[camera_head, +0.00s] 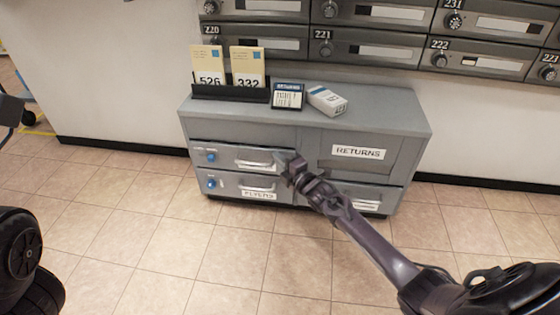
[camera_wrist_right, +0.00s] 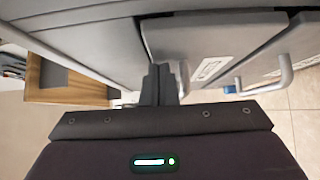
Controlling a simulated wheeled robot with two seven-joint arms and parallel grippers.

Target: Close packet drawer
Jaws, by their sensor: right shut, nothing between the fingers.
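The grey cabinet (camera_head: 390,110) stands against the wall. Its upper left drawer (camera_head: 227,156) has a blue lock, a bar handle and a label too small to read. This drawer's front seems to stand a little proud of the cabinet; how far is unclear. My right gripper (camera_head: 292,170) is shut and empty at the right end of that drawer's front. In the right wrist view its fingertips (camera_wrist_right: 160,82) are together, close to the edge of a grey drawer front (camera_wrist_right: 195,45); whether they touch it I cannot tell. My left gripper is not in view.
Below is the FLYERS drawer (camera_head: 225,187); to the right is the RETURNS panel (camera_head: 358,152). Mailboxes (camera_head: 380,45) line the wall above. The tiled floor (camera_head: 150,240) in front is clear.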

